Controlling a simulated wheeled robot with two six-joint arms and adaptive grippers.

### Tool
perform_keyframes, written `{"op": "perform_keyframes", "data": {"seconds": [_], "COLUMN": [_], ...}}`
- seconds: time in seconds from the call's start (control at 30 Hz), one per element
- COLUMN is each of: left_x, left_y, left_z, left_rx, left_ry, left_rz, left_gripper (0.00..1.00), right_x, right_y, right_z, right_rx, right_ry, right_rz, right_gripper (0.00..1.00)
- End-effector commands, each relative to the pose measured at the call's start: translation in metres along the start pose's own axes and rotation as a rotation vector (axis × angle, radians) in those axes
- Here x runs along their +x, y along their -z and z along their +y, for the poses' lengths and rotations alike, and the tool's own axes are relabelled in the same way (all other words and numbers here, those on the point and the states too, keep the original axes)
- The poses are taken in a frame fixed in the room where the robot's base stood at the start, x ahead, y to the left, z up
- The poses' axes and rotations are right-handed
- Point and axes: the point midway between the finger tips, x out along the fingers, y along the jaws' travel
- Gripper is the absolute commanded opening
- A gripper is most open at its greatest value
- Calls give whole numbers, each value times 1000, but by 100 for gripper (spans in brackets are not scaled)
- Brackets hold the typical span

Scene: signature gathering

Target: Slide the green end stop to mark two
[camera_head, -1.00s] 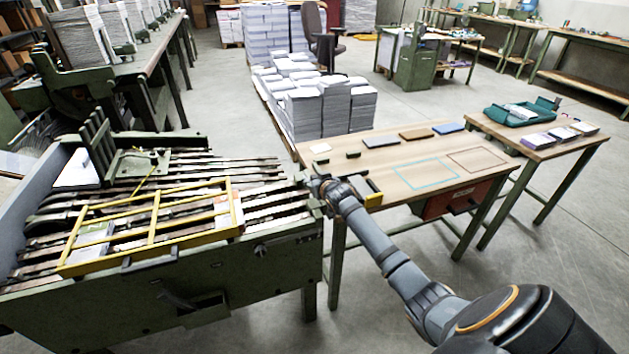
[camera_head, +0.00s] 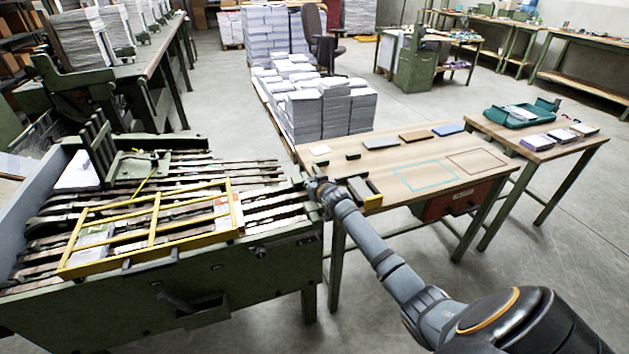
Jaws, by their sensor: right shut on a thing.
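My right gripper (camera_head: 316,184) is at the right end of the green gathering machine (camera_head: 215,272), low beside the near left corner of the wooden table. It is shut on a small dark green piece, which looks like the green end stop. The fingers hide most of this piece. The mark numbers are too small to read from here. My left gripper is not in view.
A yellow guard frame (camera_head: 152,222) lies over the machine's rails. The wooden table (camera_head: 402,196) carries a dark block with a yellow end (camera_head: 371,197), small dark blocks, pads and coloured outlines. Paper stacks (camera_head: 320,112) stand behind.

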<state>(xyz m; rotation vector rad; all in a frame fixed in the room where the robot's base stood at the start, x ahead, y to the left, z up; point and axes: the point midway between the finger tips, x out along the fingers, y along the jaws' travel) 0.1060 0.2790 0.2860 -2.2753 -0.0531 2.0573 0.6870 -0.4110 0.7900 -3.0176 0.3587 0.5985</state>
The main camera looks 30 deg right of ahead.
Motion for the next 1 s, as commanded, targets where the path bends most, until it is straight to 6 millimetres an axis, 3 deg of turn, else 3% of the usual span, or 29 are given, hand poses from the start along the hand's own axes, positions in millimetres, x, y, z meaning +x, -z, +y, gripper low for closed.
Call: {"op": "perform_keyframes", "data": {"seconds": [0.1, 0.27, 0.6, 0.63, 0.77, 1.0], "left_x": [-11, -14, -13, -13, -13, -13], "left_y": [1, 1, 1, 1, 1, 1], "left_z": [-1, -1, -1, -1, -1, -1], "left_rx": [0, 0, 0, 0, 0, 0], "left_ry": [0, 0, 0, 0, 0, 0], "left_rz": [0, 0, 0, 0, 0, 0], "left_gripper": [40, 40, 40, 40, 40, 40], "right_x": [-1, 0, 0, 0, 0, 0], "right_y": [2, 1, 0, 0, 0, 0], "right_z": [-28, -51, -55, -56, -55, -54], "right_rx": [8, 6, 5, 6, 5, 3], "right_ry": [5, 4, 4, 4, 4, 2], "right_rz": [-2, -3, -1, -1, -1, -1], "right_gripper": [0, 0, 0, 25, 43, 45]}}
